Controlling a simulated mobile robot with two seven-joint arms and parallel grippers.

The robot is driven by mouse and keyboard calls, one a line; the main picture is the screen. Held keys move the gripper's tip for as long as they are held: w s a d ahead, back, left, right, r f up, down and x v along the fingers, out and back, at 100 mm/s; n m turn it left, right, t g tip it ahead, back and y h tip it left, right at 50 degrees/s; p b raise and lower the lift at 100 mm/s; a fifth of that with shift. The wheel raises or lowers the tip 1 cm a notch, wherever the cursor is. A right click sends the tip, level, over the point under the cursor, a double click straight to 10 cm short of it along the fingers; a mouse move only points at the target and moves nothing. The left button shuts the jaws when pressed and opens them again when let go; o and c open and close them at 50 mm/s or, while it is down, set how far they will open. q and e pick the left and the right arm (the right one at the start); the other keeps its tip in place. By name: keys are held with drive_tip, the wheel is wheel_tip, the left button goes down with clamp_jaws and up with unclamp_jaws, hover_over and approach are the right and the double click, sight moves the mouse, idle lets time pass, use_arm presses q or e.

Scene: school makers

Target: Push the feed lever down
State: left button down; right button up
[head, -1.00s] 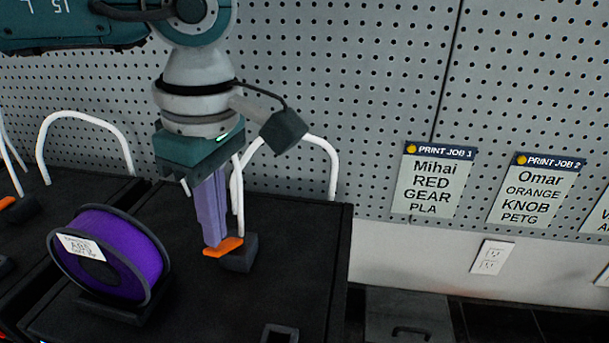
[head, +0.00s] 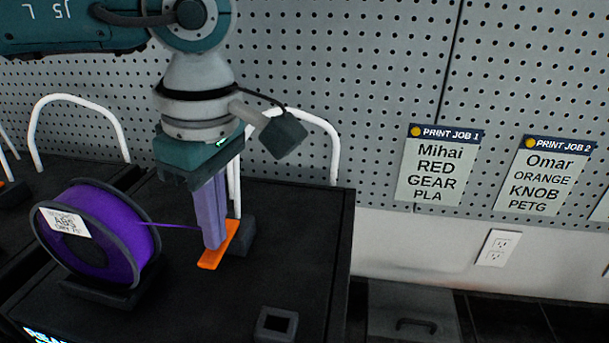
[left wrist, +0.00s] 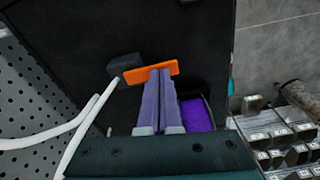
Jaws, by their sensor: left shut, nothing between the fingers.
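The orange feed lever (head: 212,261) sits beside a small dark block (head: 243,238) on top of a black printer. It slants toward the front edge in the head view. My left gripper (head: 215,246) points down with its purple fingers together and empty, tips at the lever and covering part of it. In the left wrist view the lever (left wrist: 150,71) lies across the tips of my left gripper (left wrist: 160,72), next to the dark block (left wrist: 124,63). Contact looks likely, but any small gap is hidden. My right gripper is not in view.
A purple filament spool (head: 100,240) stands left of the gripper, with a thin purple strand (head: 170,226) running toward the fingers. A white tube (head: 334,150) arches behind. A small square frame (head: 276,322) is at the printer's front. A pegboard (head: 330,60) closes the back.

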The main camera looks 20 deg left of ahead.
use_arm(q)
drive_tip(key=shift+w+d+r, duration=0.1)
drive_tip(key=shift+d+r, duration=0.2)
drive_tip(key=shift+d, duration=0.45)
drive_tip(key=shift+d+r, duration=0.25)
drive_tip(key=shift+d, duration=0.5)
wheel_tip(320, 180, up, 10)
drive_tip(key=d+b, duration=0.1)
drive_tip(key=b, duration=0.4)
